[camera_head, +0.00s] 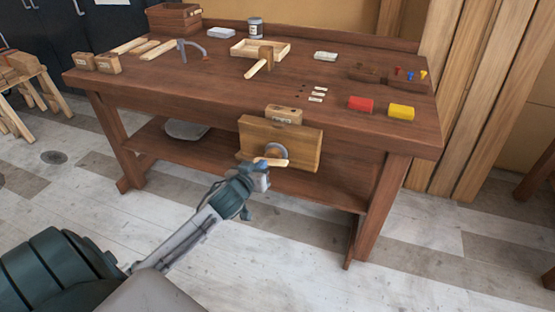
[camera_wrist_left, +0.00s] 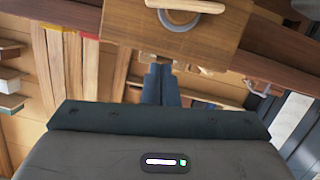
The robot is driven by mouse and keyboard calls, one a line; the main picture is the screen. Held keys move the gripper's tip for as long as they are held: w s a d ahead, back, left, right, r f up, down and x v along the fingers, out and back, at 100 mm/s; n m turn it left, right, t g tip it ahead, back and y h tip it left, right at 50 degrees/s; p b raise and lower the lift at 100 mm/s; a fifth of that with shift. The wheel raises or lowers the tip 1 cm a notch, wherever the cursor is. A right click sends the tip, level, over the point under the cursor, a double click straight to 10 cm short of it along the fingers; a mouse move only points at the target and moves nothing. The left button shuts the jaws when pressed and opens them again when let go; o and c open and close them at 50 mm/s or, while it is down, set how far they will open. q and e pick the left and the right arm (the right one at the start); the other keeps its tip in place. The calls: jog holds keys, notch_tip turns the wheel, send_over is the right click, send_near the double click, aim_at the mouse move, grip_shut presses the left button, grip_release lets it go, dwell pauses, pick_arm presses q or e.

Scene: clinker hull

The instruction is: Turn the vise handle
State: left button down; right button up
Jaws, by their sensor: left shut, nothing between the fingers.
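The vise is a wooden block jaw (camera_head: 300,145) on the front of the workbench. A round grey metal hub (camera_head: 275,151) sits on its face, with a light wooden handle bar (camera_head: 271,162) across it, lying near level. In the left wrist view the jaw (camera_wrist_left: 222,35), the hub (camera_wrist_left: 180,19) and the handle (camera_wrist_left: 188,5) show at the top. My left gripper (camera_head: 262,172) is just below and in front of the handle; I cannot tell whether it touches it. Its fingers (camera_wrist_left: 160,80) are shut and empty. My right gripper is in neither view.
The workbench top (camera_head: 215,75) holds a mallet (camera_head: 262,60), a shallow tray (camera_head: 240,47), a red block (camera_head: 360,104), a yellow block (camera_head: 401,112) and small wooden blocks. A lower shelf (camera_head: 310,185) runs beneath. The floor (camera_head: 300,265) before the bench is clear.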

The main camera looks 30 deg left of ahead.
pick_arm(q)
jog(key=p, duration=0.2)
send_over(276, 162)
jog(key=s, duration=0.2)
notch_tip(276, 162, down, 2)
jog(key=f, duration=0.1)
jog(key=d+f, duration=0.1)
jog(key=f, duration=0.1)
jog(key=shift+s, duration=0.15)
jog(key=shift+d+f, duration=0.15)
jog(key=shift+f, duration=0.5)
